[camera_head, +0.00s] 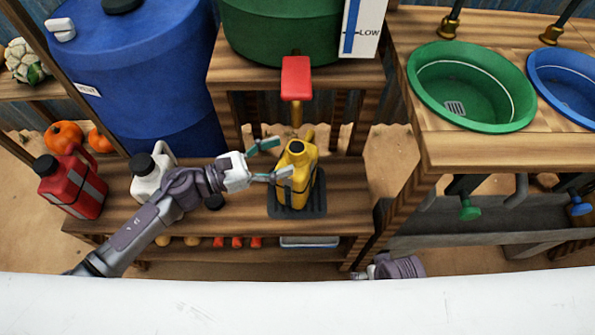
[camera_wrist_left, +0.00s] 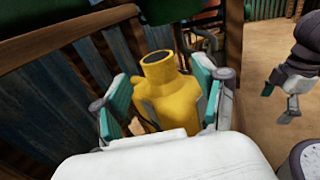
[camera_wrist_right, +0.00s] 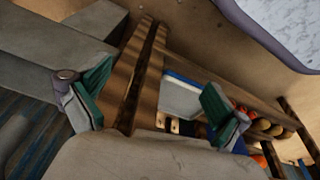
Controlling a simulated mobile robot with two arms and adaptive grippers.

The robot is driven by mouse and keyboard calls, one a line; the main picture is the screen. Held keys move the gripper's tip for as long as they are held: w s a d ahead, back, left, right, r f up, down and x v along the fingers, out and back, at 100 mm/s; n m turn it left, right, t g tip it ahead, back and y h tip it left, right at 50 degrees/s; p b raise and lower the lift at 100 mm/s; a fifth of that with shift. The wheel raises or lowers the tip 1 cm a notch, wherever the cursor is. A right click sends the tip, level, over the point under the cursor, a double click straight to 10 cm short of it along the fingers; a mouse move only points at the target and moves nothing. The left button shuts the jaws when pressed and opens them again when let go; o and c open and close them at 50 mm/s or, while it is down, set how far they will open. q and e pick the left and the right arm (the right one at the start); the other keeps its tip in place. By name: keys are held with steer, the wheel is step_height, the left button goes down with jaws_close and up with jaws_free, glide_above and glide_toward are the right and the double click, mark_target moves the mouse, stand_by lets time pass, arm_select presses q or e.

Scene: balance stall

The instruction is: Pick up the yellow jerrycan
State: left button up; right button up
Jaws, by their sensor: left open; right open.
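The yellow jerrycan (camera_head: 301,171) stands upright on a dark mat (camera_head: 314,211) on the wooden bench, below a red tap handle. My left gripper (camera_head: 271,160) is open, with its fingers reaching to the jerrycan's upper part. In the left wrist view the jerrycan (camera_wrist_left: 172,97) lies between the two open fingers (camera_wrist_left: 165,108); I cannot tell whether they touch it. My right gripper (camera_wrist_right: 152,100) is open and empty, low beside the bench. In the head view only part of my right arm shows at the bottom.
A white jerrycan (camera_head: 147,182) and a red jerrycan (camera_head: 69,187) stand left on the bench (camera_head: 240,200). The red tap (camera_head: 296,78) hangs from the green tank (camera_head: 280,30) just above the yellow jerrycan. A counter with green basin (camera_head: 425,75) stands right.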

mark_target(298, 146)
arm_select(q)
steer(key=x, duration=0.5)
steer(key=shift+f, duration=0.1)
steer(key=shift+a, duration=0.1)
jaws_close()
steer(key=shift+w+r, duration=0.1)
steer(key=shift+r, duration=0.1)
